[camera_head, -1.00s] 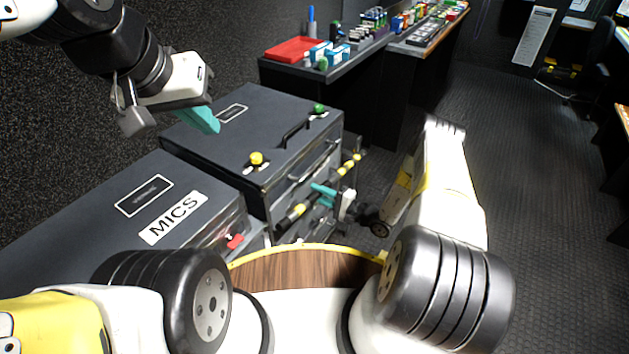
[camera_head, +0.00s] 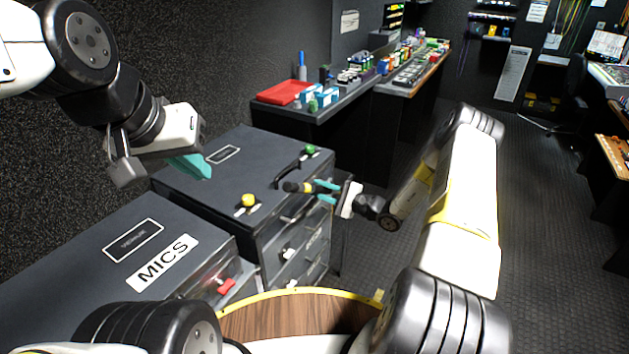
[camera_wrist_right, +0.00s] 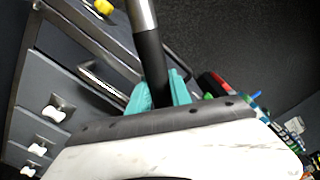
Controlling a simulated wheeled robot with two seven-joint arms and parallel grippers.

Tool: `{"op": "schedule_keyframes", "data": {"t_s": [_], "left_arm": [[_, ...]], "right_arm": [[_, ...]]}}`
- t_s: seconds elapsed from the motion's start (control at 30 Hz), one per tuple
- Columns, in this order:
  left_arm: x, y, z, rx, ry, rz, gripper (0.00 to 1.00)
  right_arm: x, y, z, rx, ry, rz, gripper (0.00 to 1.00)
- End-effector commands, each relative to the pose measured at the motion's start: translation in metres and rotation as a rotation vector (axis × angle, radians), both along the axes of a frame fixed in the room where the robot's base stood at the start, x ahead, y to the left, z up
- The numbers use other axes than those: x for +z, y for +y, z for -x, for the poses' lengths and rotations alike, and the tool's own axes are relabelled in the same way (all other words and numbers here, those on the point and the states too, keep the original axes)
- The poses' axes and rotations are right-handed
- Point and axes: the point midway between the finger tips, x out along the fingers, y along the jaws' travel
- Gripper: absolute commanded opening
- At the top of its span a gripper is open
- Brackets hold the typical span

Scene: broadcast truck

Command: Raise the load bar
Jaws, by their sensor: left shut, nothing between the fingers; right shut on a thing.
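The load bar (camera_head: 293,187) is a dark bar with a yellow band. My right gripper (camera_head: 326,187) is shut on it in front of the upper edge of the drawer case, and one end sticks out to the left of the teal fingers. In the right wrist view the load bar (camera_wrist_right: 151,58) is black with a silver section and runs up from between the teal fingers (camera_wrist_right: 158,92). The rest of the bar is hidden or foreshortened. My left gripper (camera_head: 192,166) is shut and empty, above the dark cases at the left.
The drawer case (camera_head: 210,180) has a yellow knob (camera_head: 248,201), a green knob (camera_head: 310,150) and a black handle on top. A MICS case (camera_head: 110,262) with a red latch (camera_head: 226,286) stands nearer. A counter with a red tray (camera_head: 282,92) stands behind. Floor (camera_head: 540,190) is clear at right.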

Motion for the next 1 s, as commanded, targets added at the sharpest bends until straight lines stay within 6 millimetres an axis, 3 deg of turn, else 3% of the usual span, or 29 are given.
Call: {"op": "schedule_keyframes", "data": {"t_s": [0.2,0.23,0.33,0.7,1.0], "left_arm": [[0.0,0.0,0.0,0.0,0.0,0.0,0.0],[0.0,0.0,0.0,0.0,0.0,0.0,0.0],[0.0,0.0,0.0,0.0,0.0,0.0,0.0],[0.0,0.0,0.0,0.0,0.0,0.0,0.0],[0.0,0.0,0.0,0.0,0.0,0.0,0.0]], "right_arm": [[-0.001,-0.002,-0.001,-0.005,0.0,0.003,0.0],[-0.001,-0.002,-0.001,-0.005,0.0,0.003,0.27],[-0.001,-0.002,-0.001,-0.004,-0.001,0.002,0.46],[0.0,-0.003,0.001,-0.002,-0.001,0.001,0.47],[-0.001,-0.041,0.028,-0.006,0.0,0.002,0.47]]}}
